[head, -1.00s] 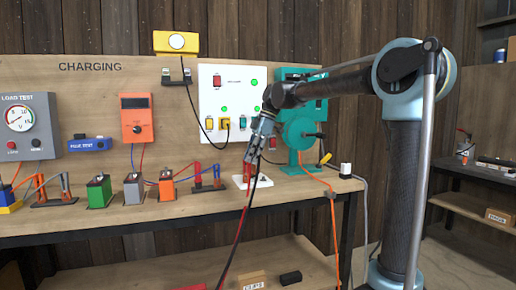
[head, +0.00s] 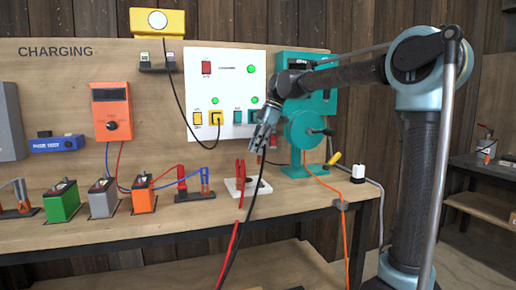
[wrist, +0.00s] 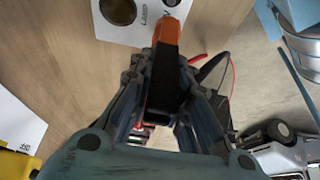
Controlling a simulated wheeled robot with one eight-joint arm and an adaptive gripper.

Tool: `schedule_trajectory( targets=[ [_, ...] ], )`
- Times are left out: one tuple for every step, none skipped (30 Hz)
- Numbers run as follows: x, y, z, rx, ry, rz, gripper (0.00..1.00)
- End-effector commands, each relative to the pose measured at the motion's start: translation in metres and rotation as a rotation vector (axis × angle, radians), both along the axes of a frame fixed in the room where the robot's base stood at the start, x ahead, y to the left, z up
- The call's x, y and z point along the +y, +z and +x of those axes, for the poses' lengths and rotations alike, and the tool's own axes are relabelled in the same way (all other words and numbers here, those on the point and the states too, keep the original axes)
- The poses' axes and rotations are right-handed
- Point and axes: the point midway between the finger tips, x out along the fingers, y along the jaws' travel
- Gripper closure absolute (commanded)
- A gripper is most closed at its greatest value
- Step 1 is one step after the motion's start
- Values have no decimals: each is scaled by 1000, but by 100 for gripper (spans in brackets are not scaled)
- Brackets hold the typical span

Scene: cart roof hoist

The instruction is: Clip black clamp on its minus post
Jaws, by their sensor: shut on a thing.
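My gripper (head: 259,147) is shut on the black clamp (wrist: 166,88), whose dark body lies between the fingers in the wrist view. A black cable (head: 247,200) hangs down from it in the head view. The clamp is held above the bench, over the white holder plate (head: 231,188). The red clamp (head: 241,172) stands upright in that plate, with a red cable running down from it. I cannot tell which post is the minus post.
Green (head: 62,202), grey (head: 102,198) and orange (head: 143,194) boxes stand along the bench, with a stand bearing red and blue uprights (head: 205,182) beside them. A teal reel (head: 305,130) with a crank stands right of my gripper. An orange cord (head: 346,235) hangs over the bench edge.

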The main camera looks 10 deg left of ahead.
Motion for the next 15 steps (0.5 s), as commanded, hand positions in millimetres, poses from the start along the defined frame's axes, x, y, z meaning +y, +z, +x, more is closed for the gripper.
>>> schedule_trajectory(
  targets=[
    [1,0,0,0,1,0,100],
    [1,0,0,0,1,0,100],
    [1,0,0,0,1,0,100],
    [0,0,0,0,1,0,100],
    [1,0,0,0,2,1,100],
    [0,0,0,0,2,1,100],
    [-1,0,0,0,1,3,100],
    [0,-1,0,0,3,2,100],
    [0,-3,0,0,3,2,100],
    [0,-5,0,0,3,2,100],
    [0,-7,0,0,3,2,100],
    [0,-10,0,0,3,2,100],
    [0,-12,0,0,3,2,100],
    [0,-15,0,0,3,2,100],
    [0,-18,0,0,3,2,100]
  ],
)
